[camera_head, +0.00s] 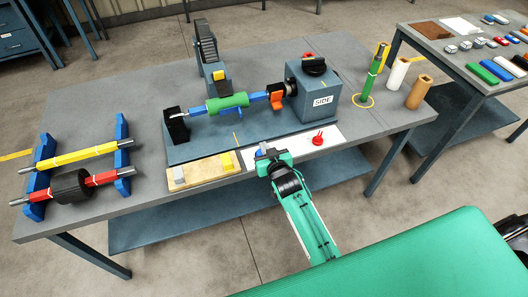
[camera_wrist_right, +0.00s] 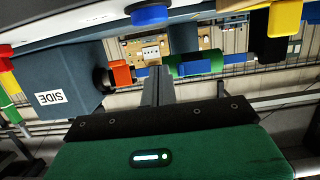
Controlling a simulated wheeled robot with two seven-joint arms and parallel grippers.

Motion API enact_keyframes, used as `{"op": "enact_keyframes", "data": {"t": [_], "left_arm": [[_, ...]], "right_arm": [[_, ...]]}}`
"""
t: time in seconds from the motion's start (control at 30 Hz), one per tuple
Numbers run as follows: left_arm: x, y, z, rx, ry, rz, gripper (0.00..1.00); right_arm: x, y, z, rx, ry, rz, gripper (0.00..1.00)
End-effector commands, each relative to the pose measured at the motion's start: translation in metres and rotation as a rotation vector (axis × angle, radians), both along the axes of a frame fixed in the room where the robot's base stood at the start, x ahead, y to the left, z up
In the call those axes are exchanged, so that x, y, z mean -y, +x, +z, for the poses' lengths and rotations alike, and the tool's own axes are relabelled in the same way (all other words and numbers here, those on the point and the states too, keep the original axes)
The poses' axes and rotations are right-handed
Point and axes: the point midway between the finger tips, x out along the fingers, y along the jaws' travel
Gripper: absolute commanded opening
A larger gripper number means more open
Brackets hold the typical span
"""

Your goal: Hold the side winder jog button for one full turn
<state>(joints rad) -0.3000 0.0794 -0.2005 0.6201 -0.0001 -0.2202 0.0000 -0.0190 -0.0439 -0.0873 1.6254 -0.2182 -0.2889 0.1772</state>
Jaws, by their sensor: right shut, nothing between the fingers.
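The side winder is a blue-grey box (camera_head: 316,92) labelled SIDE, with a black knob and a red button on top. It also shows upside down in the right wrist view (camera_wrist_right: 45,80). A white strip (camera_head: 330,132) lies in front of it, with a red knob (camera_head: 318,139). A round blue button (camera_wrist_right: 150,14) shows on the strip in the right wrist view; in the head view my gripper mostly hides it. My right gripper (camera_head: 264,151) is shut and empty over the strip's left part. Its fingertips (camera_wrist_right: 158,72) look apart from the blue button. My left gripper is out of view.
A green roll on a blue shaft (camera_head: 228,102) spans the winder. A wooden board (camera_head: 203,171) with grey and yellow blocks lies left of my gripper. A rack with yellow (camera_head: 75,157) and red rolls stands at left. Upright rolls (camera_head: 398,72) stand at right.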

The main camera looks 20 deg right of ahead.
Motion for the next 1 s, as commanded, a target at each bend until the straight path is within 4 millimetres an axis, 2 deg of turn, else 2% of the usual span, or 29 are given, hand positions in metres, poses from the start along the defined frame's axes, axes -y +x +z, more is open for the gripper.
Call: {"op": "enact_keyframes", "data": {"t": [0.07,0.1,0.2,0.33,0.83,1.0], "left_arm": [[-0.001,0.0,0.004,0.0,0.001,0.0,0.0],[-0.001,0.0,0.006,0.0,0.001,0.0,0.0],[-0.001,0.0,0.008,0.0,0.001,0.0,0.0],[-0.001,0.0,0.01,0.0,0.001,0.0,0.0],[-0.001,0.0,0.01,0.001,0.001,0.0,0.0],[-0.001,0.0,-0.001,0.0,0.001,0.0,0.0]], "right_arm": [[-0.001,0.014,-0.001,0.001,0.0,0.0,0.0],[-0.001,0.011,-0.011,-0.005,0.001,0.0,0.0],[0.0,0.01,-0.024,-0.003,0.003,-0.001,0.0],[0.0,0.011,-0.036,-0.002,0.001,-0.001,0.0],[0.0,0.01,-0.044,0.0,0.001,0.0,0.0],[0.0,0.01,-0.059,-0.001,0.001,0.0,0.0]]}}
